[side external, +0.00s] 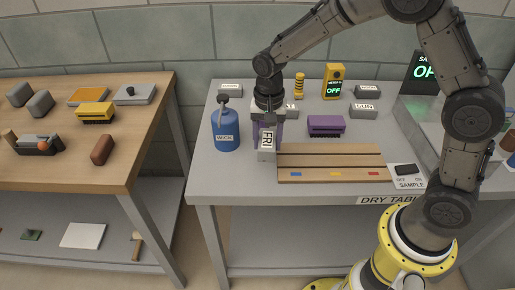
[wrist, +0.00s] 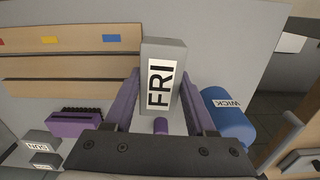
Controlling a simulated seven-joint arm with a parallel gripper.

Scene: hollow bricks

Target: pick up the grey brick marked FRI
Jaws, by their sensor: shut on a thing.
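The grey brick marked FRI (side external: 267,148) is in my gripper (side external: 268,138) at the left part of the dry table, beside the left end of the wooden slatted board. In the wrist view the FRI brick (wrist: 162,82) stands between the two purple fingers of my gripper (wrist: 161,95), with its white label facing the camera. The fingers are shut on its sides. I cannot tell whether the brick's lower end touches the table.
A blue WICK bottle (side external: 226,130) stands close left of my gripper. The slatted board (side external: 330,163) lies to the right. A purple brush (side external: 326,125), a grey SUN brick (side external: 364,112) and a yellow meter (side external: 333,82) stand behind. A wooden bench (side external: 60,165) is at left.

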